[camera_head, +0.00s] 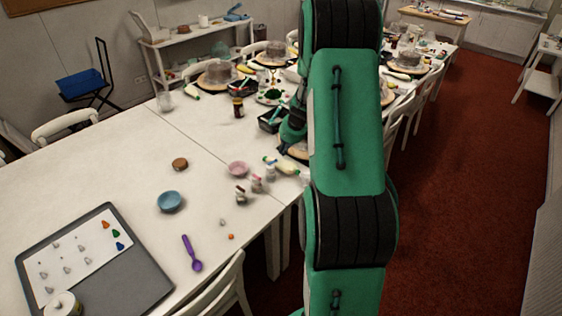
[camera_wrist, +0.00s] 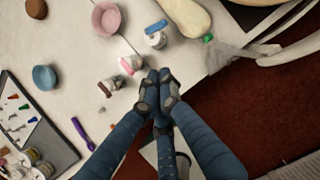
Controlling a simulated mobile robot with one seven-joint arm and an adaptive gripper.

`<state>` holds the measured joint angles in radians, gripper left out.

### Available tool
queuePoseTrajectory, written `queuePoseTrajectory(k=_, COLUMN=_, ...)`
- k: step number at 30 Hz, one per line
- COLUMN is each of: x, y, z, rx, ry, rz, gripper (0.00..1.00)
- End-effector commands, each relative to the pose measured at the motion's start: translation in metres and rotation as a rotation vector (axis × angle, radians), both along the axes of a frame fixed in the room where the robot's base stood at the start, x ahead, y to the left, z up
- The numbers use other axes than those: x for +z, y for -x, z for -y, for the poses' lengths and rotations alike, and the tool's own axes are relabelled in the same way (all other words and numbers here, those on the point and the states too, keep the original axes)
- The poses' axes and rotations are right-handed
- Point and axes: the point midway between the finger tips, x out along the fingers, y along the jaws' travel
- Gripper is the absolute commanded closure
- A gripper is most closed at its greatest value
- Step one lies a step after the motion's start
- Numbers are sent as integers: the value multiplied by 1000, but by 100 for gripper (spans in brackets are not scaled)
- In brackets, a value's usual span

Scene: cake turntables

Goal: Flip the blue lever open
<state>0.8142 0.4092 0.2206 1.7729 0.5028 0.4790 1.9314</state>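A small white jar with a blue lever on its top (camera_wrist: 156,27) stands on the white table in the wrist view, above my fingertips in the picture. In the head view the same jar (camera_head: 269,171) stands near the table's right edge, its blue top small. My gripper (camera_wrist: 158,75) shows in the wrist view with its fingertips together and nothing seen between them. It is apart from the blue lever in the picture, and nearer to a jar with a pink lever (camera_wrist: 131,65).
A third jar (camera_wrist: 108,86) stands left of the fingertips. A pink bowl (camera_wrist: 106,19), a blue bowl (camera_wrist: 45,77) and a purple spoon (camera_wrist: 83,133) lie around. A grey tray (camera_head: 150,275) is at the front left.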

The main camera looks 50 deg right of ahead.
Motion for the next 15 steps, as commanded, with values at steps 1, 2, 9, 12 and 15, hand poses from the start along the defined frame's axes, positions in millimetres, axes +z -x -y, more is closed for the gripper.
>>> queuePoseTrajectory(k=1, x=-11, y=4, z=13, rx=-50, ry=-16, rz=0, gripper=100)
queuePoseTrajectory(k=2, x=-17, y=6, z=18, rx=-73, ry=-24, rz=2, gripper=100)
queuePoseTrajectory(k=9, x=-37, y=13, z=38, rx=-175, ry=-56, rz=6, gripper=100)
queuePoseTrajectory(k=12, x=-38, y=14, z=38, rx=-178, ry=-58, rz=6, gripper=100)
queuePoseTrajectory(k=15, x=-37, y=14, z=38, rx=-177, ry=-57, rz=6, gripper=100)
